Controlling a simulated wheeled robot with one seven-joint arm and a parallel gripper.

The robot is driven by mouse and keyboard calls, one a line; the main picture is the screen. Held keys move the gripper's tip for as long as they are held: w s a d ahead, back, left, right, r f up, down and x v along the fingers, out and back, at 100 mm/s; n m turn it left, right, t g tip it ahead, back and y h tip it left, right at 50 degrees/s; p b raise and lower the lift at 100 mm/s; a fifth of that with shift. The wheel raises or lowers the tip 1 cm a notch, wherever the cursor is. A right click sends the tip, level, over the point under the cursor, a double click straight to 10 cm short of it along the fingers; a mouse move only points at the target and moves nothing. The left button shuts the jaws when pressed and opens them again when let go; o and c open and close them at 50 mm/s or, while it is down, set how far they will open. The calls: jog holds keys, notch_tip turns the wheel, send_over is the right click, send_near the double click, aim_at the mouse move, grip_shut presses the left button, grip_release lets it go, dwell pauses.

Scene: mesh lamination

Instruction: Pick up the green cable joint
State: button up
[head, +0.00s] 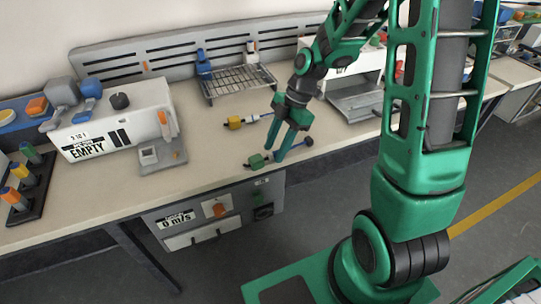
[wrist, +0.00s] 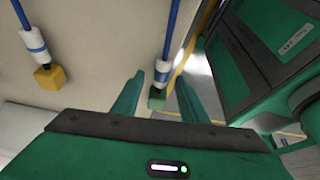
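The green cable joint (head: 257,160) lies near the front edge of the workbench, with a blue cable running right from it to a dark round end. In the wrist view the green joint (wrist: 157,99) shows as a small green block below a white sleeve on the blue cable, between my two fingers in the picture. My gripper (head: 274,151) is open and empty, pointing down just right of the green block, over the cable part; its fingers also show in the wrist view (wrist: 160,80). I cannot tell how high the fingertips are above the joint.
A yellow cable joint (head: 234,123) with its own blue cable lies behind the green one. A grey-white machine marked EMPTY (head: 115,120) stands left, a wire rack (head: 238,82) at the back. The workbench (head: 205,155) is bare left of the green joint.

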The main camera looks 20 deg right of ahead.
jog(key=shift+s+a+f, duration=0.1)
jog(key=shift+a+f, duration=0.15)
jog(key=shift+f, duration=0.3)
grip_shut()
jog(key=shift+r, duration=0.15)
